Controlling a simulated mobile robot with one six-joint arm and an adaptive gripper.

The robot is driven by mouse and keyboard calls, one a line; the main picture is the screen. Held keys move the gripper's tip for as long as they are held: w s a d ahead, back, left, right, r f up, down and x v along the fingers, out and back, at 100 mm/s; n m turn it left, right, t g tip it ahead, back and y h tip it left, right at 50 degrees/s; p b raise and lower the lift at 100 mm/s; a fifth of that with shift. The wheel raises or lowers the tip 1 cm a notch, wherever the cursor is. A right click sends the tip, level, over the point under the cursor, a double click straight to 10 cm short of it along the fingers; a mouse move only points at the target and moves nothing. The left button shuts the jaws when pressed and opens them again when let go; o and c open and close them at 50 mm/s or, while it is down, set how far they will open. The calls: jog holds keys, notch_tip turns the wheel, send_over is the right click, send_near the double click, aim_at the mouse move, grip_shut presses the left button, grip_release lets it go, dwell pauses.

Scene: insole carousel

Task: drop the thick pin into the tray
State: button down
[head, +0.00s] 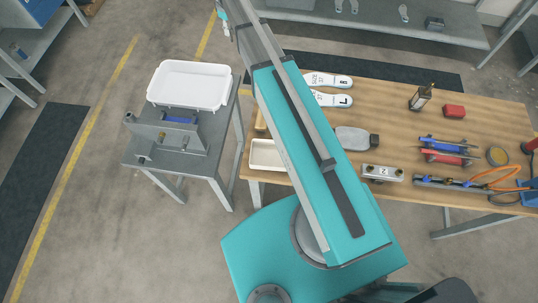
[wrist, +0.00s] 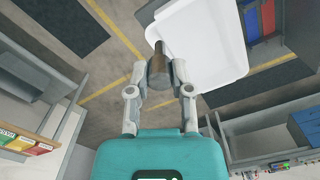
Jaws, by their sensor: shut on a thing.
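My gripper (wrist: 159,72) is shut on the thick pin (wrist: 158,63), a dark brown-grey cylinder with a narrower end, in the wrist view. The white tray (wrist: 205,82) lies beyond it, up and to the right; the pin overlaps the tray's left edge in this view. The height between pin and tray cannot be judged. In the head view the white tray (head: 189,102) stands empty on a grey side table left of my arm. My gripper is not clearly visible there, and the pin cannot be made out.
A grey metal fixture with a blue part (head: 175,133) sits in front of the tray on the side table (head: 138,155). A smaller cream tray (head: 266,155) is on the wooden workbench (head: 385,95), which also holds insoles (head: 330,99) and several tools. Floor left of the side table is clear.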

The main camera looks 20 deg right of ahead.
notch_tip(320, 180, down, 8)
jog(key=b, duration=0.8)
jog(key=shift+f, duration=0.25)
jog(key=shift+s, duration=0.1)
